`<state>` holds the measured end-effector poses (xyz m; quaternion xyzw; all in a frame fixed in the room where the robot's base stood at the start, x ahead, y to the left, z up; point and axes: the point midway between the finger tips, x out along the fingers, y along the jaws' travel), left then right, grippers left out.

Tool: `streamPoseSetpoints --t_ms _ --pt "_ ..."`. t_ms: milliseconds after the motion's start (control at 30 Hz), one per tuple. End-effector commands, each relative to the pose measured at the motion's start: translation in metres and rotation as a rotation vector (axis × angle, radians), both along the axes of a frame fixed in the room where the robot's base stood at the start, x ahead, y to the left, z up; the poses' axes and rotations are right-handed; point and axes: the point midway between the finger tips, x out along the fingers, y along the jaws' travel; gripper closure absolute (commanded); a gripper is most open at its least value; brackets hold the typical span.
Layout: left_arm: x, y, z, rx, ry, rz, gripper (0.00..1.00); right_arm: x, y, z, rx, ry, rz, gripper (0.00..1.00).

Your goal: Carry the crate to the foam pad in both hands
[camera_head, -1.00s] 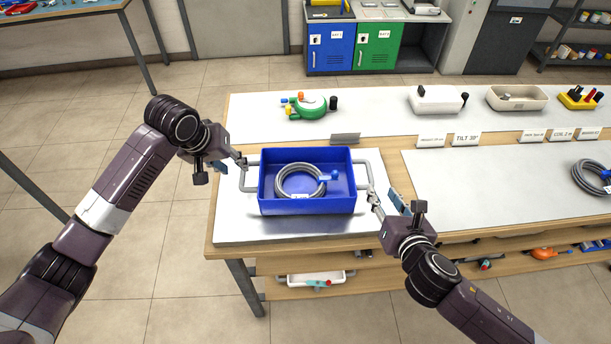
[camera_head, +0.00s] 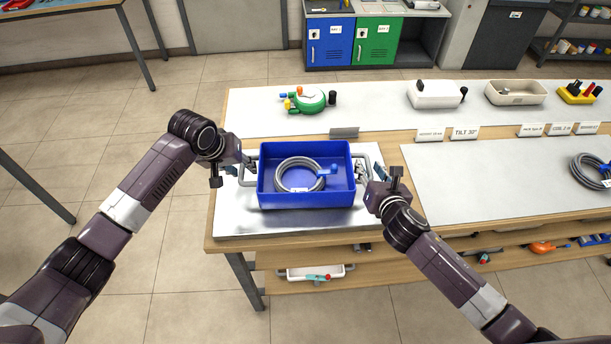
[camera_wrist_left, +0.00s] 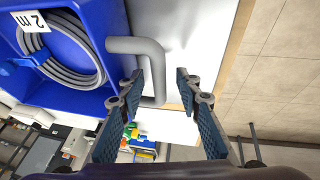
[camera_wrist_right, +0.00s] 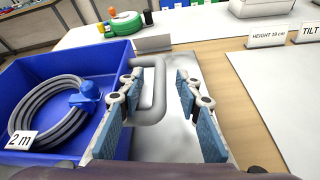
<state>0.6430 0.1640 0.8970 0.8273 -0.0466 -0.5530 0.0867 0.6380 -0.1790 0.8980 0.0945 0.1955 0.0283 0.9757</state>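A blue crate (camera_head: 307,203) stands on a shiny grey sheet at the left end of the bench. It holds a grey coiled hose (camera_head: 282,180) with a blue fitting and a "2 m" tag. My left gripper (camera_head: 244,168) is at the crate's left handle; in the left wrist view its open fingers (camera_wrist_left: 160,82) straddle the grey handle (camera_wrist_left: 151,47). My right gripper (camera_head: 364,177) is at the right handle; in the right wrist view its open fingers (camera_wrist_right: 158,82) lie either side of the handle (camera_wrist_right: 159,95). I cannot tell which surface is the foam pad.
Right of the crate lies a wide pale panel (camera_head: 490,190) with a grey hose coil (camera_head: 592,172) at its far right. Small signs (camera_head: 465,132) stand along its back edge. A green tool (camera_head: 308,101) and pale bins (camera_head: 436,95) sit at the rear. A shelf is below.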

Motion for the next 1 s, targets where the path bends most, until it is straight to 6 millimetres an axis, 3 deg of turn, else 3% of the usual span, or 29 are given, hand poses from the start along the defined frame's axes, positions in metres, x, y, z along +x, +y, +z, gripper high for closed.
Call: streamPoseSetpoints --t_ms 433,733,1000 --pt "0.0023 -0.0011 -0.0042 0.0 -0.001 0.0 0.68 0.0072 0.0006 -0.0027 -0.001 0.0 0.0 0.68" --pt "0.0022 -0.001 -0.0042 0.0 -0.001 0.0 1.0 0.0069 0.0005 -0.0029 -0.001 0.0 0.0 1.0" --pt "0.0022 -0.0009 -0.0041 0.0 -0.001 0.0 1.0 0.0067 0.0004 -0.0031 -0.001 0.001 0.0 1.0"
